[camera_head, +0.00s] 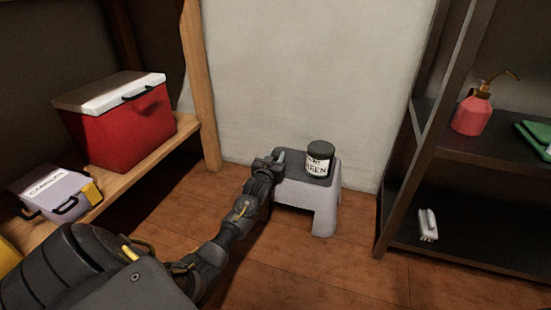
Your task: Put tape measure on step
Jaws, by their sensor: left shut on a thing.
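The step (327,199) is a small grey stool with a dark top, standing on the wooden floor by the back wall. My left gripper (272,162) is at the left edge of the step's top, with my arm reaching in from the lower left. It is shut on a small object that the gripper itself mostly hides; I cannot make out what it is. No tape measure shows clearly anywhere in view. I cannot tell whether the held object touches the step. My right gripper is not in view.
A labelled can (319,159) with a dark lid stands on the step's right part. A red cooler (122,134) and a grey-white case (56,191) sit on the left wooden shelf. The dark right shelf holds a red pump bottle (472,114) and a white brush (428,225).

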